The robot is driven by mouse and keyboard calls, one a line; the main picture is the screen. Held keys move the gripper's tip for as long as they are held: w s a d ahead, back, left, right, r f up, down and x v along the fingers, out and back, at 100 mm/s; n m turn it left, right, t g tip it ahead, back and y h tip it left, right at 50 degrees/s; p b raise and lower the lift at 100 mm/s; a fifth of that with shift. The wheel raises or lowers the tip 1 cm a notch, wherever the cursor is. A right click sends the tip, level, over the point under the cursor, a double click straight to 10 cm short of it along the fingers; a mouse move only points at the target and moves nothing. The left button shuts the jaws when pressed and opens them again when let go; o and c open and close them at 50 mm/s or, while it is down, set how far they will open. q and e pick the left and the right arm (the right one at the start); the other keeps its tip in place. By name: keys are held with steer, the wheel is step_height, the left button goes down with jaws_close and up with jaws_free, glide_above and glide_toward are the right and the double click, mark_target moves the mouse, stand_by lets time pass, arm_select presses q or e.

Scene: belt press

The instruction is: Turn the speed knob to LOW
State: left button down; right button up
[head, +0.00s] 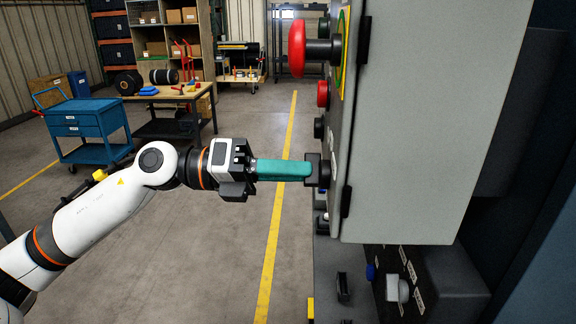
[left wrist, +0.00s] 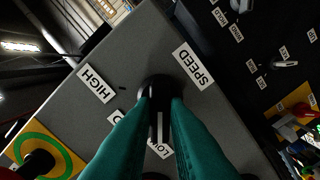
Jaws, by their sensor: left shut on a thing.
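The black speed knob (head: 324,171) sticks out from the face of the grey control box (head: 420,110). My left gripper (head: 308,171), with teal fingers, reaches it from the left and is shut on it. In the left wrist view the knob (left wrist: 158,84) sits between the two fingers. A white line (left wrist: 160,128) on it points down the picture, its lower end close to the LOW label (left wrist: 163,150). The HIGH label (left wrist: 95,84) is to the left and the SPEED label (left wrist: 192,66) to the upper right. Another label is partly hidden by the left finger. My right gripper is not in view.
A red mushroom button (head: 297,45) and a smaller red button (head: 323,93) stick out above the knob. A lower panel with a white knob (head: 398,289) and a blue button (head: 370,272) lies below the box. A blue cart (head: 85,120) and workbench stand farther back; the floor between is clear.

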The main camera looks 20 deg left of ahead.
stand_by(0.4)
arm_select(q)
steer(key=c, duration=1.5)
jaws_free()
steer(key=shift+d, duration=0.1)
steer(key=shift+o, duration=0.3)
steer(key=shift+w+d, duration=0.15)
steer(key=b+v, duration=0.7)
steer(key=v, duration=0.5)
steer(key=shift+r, duration=0.1)
